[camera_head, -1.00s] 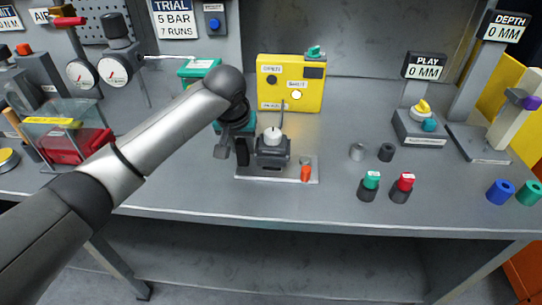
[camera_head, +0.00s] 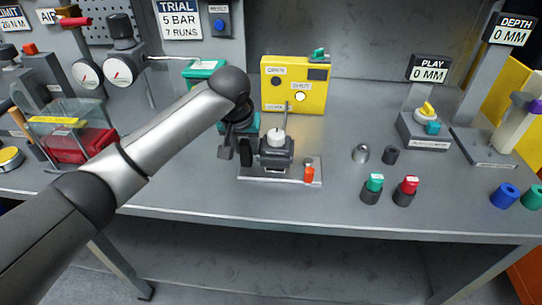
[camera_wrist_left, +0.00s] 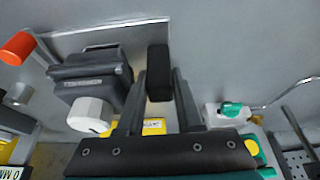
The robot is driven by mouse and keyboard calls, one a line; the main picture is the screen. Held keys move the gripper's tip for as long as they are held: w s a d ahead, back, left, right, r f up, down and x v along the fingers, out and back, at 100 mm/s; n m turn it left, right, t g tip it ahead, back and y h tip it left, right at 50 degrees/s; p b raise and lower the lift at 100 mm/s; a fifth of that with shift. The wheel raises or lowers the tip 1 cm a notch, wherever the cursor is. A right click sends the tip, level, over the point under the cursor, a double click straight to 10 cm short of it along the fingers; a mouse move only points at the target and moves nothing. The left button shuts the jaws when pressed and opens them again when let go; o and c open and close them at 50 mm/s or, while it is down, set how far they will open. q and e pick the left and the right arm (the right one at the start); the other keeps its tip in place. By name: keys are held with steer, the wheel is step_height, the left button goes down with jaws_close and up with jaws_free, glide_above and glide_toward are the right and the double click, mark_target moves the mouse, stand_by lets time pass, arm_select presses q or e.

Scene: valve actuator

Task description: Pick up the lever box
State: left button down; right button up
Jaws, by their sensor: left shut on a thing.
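My left gripper (camera_head: 238,150) is just left of a dark actuator box (camera_head: 276,152) with a white knob (camera_head: 276,138) on top. In the left wrist view, my left gripper (camera_wrist_left: 160,88) has its fingertips on the two sides of a small black block (camera_wrist_left: 158,72). The block also shows in the head view (camera_head: 247,153), upright beside the dark box (camera_wrist_left: 90,75). A narrow gap shows between them. No part is clearly labelled as the lever box. I cannot tell whether the block touches the plate below. My right gripper is not in view.
The dark box stands on a metal plate (camera_head: 255,179) with an orange peg (camera_head: 309,174). A yellow OPEN/SHUT box (camera_head: 293,95) stands behind. Several small cylinders, two with green (camera_head: 375,182) and red (camera_head: 410,185) caps, are to the right. The front bench edge is mostly clear.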

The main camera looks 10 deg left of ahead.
arm_select(q)
steer(key=shift+r, duration=0.1)
step_height(320, 180, up, 9)
steer(key=shift+f, duration=4.2)
steer(key=shift+f, duration=0.35)
steer(key=shift+f, duration=0.15)
